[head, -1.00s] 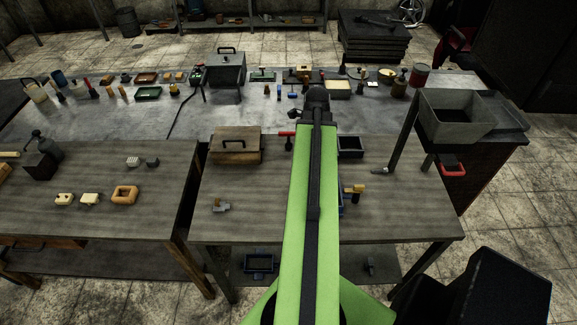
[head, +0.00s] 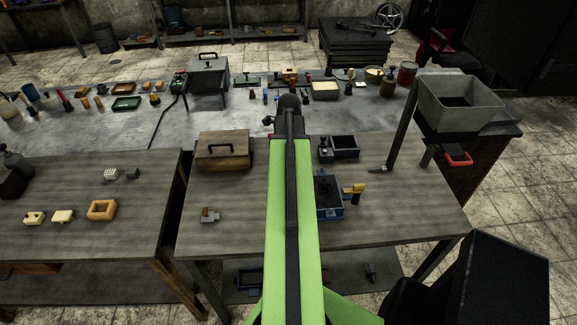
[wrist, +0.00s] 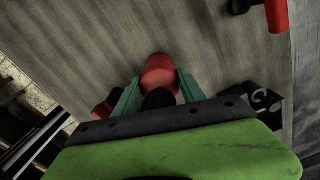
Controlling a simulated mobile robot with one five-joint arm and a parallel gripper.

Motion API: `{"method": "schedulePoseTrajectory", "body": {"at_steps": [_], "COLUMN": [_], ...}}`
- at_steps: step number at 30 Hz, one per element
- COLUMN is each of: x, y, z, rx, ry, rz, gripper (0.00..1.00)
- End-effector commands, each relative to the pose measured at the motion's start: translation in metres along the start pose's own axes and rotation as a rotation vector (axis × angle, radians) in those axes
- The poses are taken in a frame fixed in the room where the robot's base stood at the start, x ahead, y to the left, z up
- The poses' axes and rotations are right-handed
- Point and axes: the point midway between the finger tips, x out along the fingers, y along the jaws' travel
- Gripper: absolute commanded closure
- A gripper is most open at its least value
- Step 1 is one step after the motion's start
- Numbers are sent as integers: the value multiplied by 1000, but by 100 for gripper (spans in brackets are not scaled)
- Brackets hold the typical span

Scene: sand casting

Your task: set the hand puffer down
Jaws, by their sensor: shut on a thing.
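My gripper (wrist: 158,88) shows in the wrist view with its two green fingers closed around the hand puffer (wrist: 160,70), which has a red rounded end and a black part nearer the camera. The grey wooden tabletop (wrist: 90,45) lies beyond it. I cannot tell whether the puffer touches the top or hangs above it. In the head view my green arm reaches forward over the right-hand table (head: 400,215) and hides the gripper and the puffer.
A wooden box with a handle (head: 223,152) stands left of my arm. A blue-edged flask (head: 329,211), a yellow-handled tool (head: 354,189) and a small dark box (head: 344,147) stand right of it. A red thing (wrist: 277,14) shows top right in the wrist view. Bare tabletop lies at the right front.

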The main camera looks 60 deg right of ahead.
Motion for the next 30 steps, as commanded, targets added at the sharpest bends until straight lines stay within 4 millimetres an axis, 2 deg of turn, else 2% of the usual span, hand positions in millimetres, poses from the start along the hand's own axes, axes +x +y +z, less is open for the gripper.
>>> {"method": "schedulePoseTrajectory", "body": {"at_steps": [4, 5, 9, 18, 22, 26, 30], "x": [4, 4, 2, 2, -4, -21, -49], "y": [-1, -1, -1, -1, -1, -1, -1], "z": [-1, -1, -2, -2, -2, -3, -3], "rx": [2, 2, 3, 4, 4, 4, 5], "ry": [0, 0, 0, 0, 0, 0, 0], "rz": [0, 0, 0, 0, 0, 0, 0], "gripper": [100, 51, 32, 30, 30, 30, 30]}}
